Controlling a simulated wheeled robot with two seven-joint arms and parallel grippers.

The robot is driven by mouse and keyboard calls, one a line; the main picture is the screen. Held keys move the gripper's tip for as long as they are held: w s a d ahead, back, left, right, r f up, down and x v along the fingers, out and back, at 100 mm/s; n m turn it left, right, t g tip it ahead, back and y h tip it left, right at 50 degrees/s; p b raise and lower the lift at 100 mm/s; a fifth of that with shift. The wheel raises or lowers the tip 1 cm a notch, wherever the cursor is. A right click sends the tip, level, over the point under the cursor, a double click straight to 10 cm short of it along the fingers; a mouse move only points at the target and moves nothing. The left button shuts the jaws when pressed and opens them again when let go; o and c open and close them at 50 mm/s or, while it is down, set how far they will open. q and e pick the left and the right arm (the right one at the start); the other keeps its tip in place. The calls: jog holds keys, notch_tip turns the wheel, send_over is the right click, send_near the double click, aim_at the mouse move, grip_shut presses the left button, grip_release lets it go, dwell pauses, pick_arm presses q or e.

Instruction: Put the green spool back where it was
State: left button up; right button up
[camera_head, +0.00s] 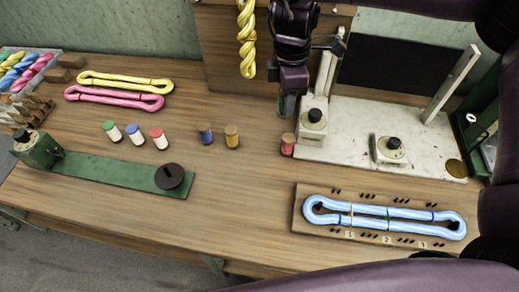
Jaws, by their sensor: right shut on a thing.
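My right gripper (292,84) comes down from the top centre with its jaws shut on a green spool (287,106). The spool is mostly hidden by the gripper and hangs above the table, behind a red spool (287,145). To the left stand a blue spool (206,135) and a yellow spool (232,136), upright on the wood. A white spool with a green top (112,131) stands farther left, beside one with a blue top (134,134) and one with a red top (159,139). My left gripper is not in view.
A white stand (350,150) with posts and black knobs is close to the right of the held spool. A board with a pale blue skein (385,217) lies at front right. A green bar device (120,172), yellow and pink skeins (120,90) lie left. A yellow twisted hank (247,40) hangs behind.

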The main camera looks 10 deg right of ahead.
jog(key=w+a+r+n+b, duration=0.1)
jog(key=w+a+n+b, duration=0.15)
jog(key=n, duration=1.15)
jog(key=w+a+n+b, duration=0.2)
jog(key=a+n+b, duration=0.1)
jog(key=n, duration=1)
notch_tip(320, 180, down, 15)
jog(key=shift+r+p, duration=0.1)
jog(key=shift+p, duration=0.55)
notch_tip(320, 180, down, 4)
jog(key=shift+s+r+p, duration=0.1)
jog(key=shift+p, duration=0.2)
jog(key=shift+f, duration=0.4)
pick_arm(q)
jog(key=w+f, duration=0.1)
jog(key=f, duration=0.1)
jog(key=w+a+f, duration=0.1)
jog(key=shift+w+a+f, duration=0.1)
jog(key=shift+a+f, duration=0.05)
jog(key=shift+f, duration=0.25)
